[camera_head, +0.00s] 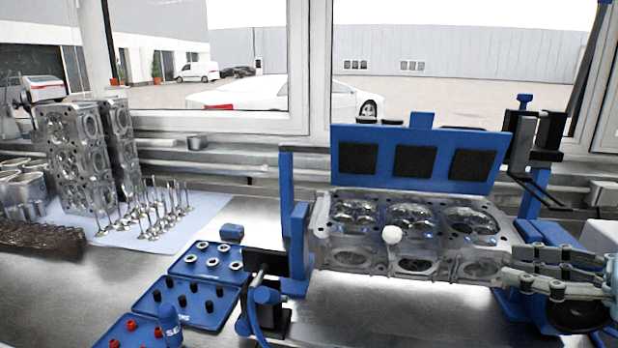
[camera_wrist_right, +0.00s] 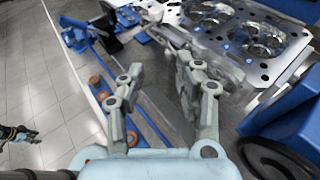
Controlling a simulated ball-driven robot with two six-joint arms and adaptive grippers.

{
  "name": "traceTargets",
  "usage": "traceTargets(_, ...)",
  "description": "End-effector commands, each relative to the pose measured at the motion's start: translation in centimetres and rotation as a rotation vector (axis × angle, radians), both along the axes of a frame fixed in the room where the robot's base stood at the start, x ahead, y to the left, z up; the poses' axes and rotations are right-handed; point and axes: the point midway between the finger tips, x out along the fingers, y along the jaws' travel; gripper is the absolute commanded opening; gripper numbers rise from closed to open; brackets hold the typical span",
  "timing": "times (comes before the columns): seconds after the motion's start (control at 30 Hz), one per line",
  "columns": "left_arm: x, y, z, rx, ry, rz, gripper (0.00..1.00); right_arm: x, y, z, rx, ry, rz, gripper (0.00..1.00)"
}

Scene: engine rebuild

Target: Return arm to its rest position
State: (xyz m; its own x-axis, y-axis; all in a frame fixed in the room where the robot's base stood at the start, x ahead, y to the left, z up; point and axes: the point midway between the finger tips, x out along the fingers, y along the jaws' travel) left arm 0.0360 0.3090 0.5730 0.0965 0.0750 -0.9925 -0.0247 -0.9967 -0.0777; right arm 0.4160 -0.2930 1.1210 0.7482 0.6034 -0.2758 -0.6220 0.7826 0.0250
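My right gripper (camera_head: 511,266) comes in from the right edge in the head view, at the right front corner of the cylinder head (camera_head: 345,257) in the blue fixture. In the right wrist view its two fingers (camera_wrist_right: 159,66) stand apart with nothing between them. The cylinder head (camera_wrist_right: 240,75) lies beyond the fingertips there; I cannot tell whether they touch it. What looks like my left gripper (camera_wrist_right: 18,134) shows small and dark over the floor in the right wrist view, too small to read its fingers. It is not in the head view.
A blue backboard (camera_head: 420,180) with black pads stands behind the cylinder head. A black round part (camera_head: 577,316) is below my right gripper. Blue trays (camera_head: 205,308) with small parts, upright valves (camera_head: 150,213) and two standing cylinder heads (camera_head: 75,150) are on the left. Bare bench lies in front.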

Motion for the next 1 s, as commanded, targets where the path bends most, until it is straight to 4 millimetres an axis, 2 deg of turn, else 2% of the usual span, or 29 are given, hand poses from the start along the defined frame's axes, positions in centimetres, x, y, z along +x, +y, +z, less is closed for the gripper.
traceTargets(0.17, -0.1, 0.0, 0.0, 0.0, 0.0, 0.0, 0.4, 0.7, 0.1, 1.5, 0.175, 0.009, -0.121, 0.34)
traceTargets(0.37, 1.1, -0.7, 0.0, -0.009, -0.017, 0.002, 0.4, 1.6, -0.7, 3.2, 0.438, 0.035, -0.304, 0.34)
traceTargets(0.5, 0.9, -0.7, 0.0, -0.009, -0.014, 0.002, 0.4, 1.9, -2.4, 4.1, 0.714, 0.077, -0.497, 0.34)
traceTargets(0.6, 0.3, -0.4, 0.0, -0.005, -0.006, 0.001, 0.4, 1.7, -4.2, 3.9, 0.955, 0.125, -0.67, 0.34)
traceTargets(0.67, 0.1, -0.4, 0.0, -0.004, -0.002, 0.001, 0.4, 1.1, -5.4, 3.2, 1.13, 0.166, -0.796, 0.34)
traceTargets(0.73, 0.0, -0.3, 0.0, -0.004, -0.001, 0.002, 0.4, 0.0, -6.9, 1.6, 1.364, 0.228, -0.975, 0.34)
traceTargets(0.83, 0.0, -0.3, 0.0, -0.004, -0.001, 0.001, 0.4, -3.2, -8.0, -2.3, 1.722, 0.346, -1.278, 0.34)
traceTargets(0.9, 0.0, -0.3, 0.0, -0.003, -0.001, 0.001, 0.4, -5.7, -7.5, -5.0, 1.925, 0.432, -1.476, 0.34)
traceTargets(1.0, 0.0, -0.3, 0.0, -0.003, -0.001, 0.001, 0.4, -9.2, -5.7, -8.1, 2.129, 0.542, -1.727, 0.34)
